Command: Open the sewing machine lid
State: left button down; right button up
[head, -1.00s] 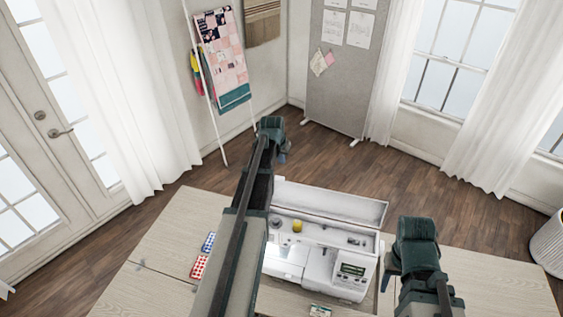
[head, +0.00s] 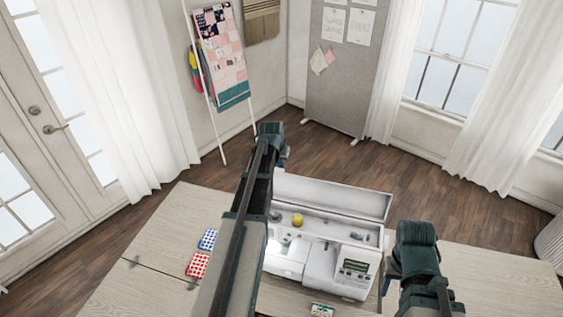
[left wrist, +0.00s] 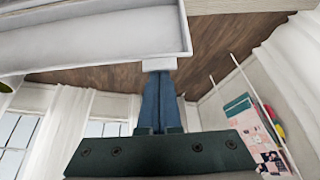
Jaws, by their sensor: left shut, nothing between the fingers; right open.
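The white sewing machine (head: 340,268) sits in the table, with its small screen at the front right. Its long white lid (head: 330,197) is raised along the back edge and leaves the top compartment open to view. The lid's tray-like underside (left wrist: 100,35) fills the upper left of the left wrist view. A small white tab (left wrist: 158,64) sticks out from its rim. My left gripper (left wrist: 160,76) is shut and empty, its fingertips at this tab; I cannot tell whether they touch. In the head view my left arm hides the machine's left end. My right gripper (head: 388,272) is open beside the machine's right end.
A yellow spool (head: 297,220) is in the machine's top compartment. A blue pack (head: 207,239) and a red pack (head: 197,265) lie on the wooden table (head: 150,240) at left. A small box (head: 322,310) is at the front. The table right of my right arm is clear.

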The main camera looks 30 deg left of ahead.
pick_arm(q)
jog(key=s, duration=0.2)
jog(key=s+t, duration=0.1)
jog(key=shift+s+d+r, duration=0.1)
jog(key=shift+d+r, duration=0.25)
jog(key=w, duration=0.3)
jog(key=shift+w+a+f+b, duration=0.15)
jog(key=shift+w+a+b, duration=0.2)
jog(key=shift+w+a, duration=0.05)
jog(key=shift+r+p, duration=0.45)
jog(key=s+p+v, duration=0.1)
jog(key=p+v, duration=0.6)
jog(key=v, duration=0.2)
jog(key=shift+d+f, duration=0.2)
jog(key=shift+f, duration=0.1)
